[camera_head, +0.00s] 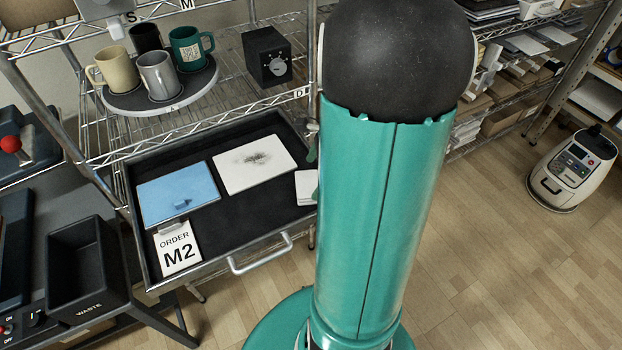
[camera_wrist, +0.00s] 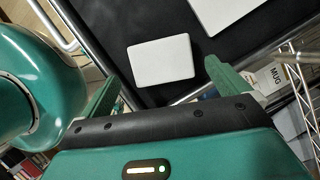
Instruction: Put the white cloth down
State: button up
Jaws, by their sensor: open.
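The white cloth (camera_wrist: 163,60) lies flat as a small folded rectangle on the dark drawer floor in the wrist view. In the head view the cloth (camera_head: 305,188) shows at the drawer's right side, partly hidden by my arm. My gripper (camera_wrist: 162,72) is open and empty, its green fingers apart on either side of the cloth in the picture. Whether they touch it or the drawer I cannot tell. In the head view my arm hides most of the gripper.
The pulled-out drawer (camera_head: 225,218) also holds a blue sheet (camera_head: 178,192), a white sheet with a dark smudge (camera_head: 240,170) and an order card (camera_head: 177,248). Mugs stand on a round tray (camera_head: 205,84) above, beside a black dial box (camera_head: 267,55). A waste bin (camera_head: 85,270) stands left.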

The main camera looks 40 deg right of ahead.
jog(key=v, duration=0.8)
jog(key=a+r+n+t+h, duration=0.1)
jog(key=a+r+n, duration=0.2)
jog(key=a+n, duration=0.5)
jog(key=s+a+r+n+t+h, duration=0.1)
jog(key=a+r+n, duration=0.3)
jog(key=a+n, duration=0.5)
jog(key=a+r+n+h, duration=0.1)
jog(key=a+r+n, duration=0.3)
jog(key=a+n, duration=0.4)
jog(key=shift+s+a+n+t+h, duration=0.2)
jog(key=shift+a+n+t+h, duration=0.15)
jog(key=shift+a, duration=0.6)
jog(key=shift+d+r, duration=0.1)
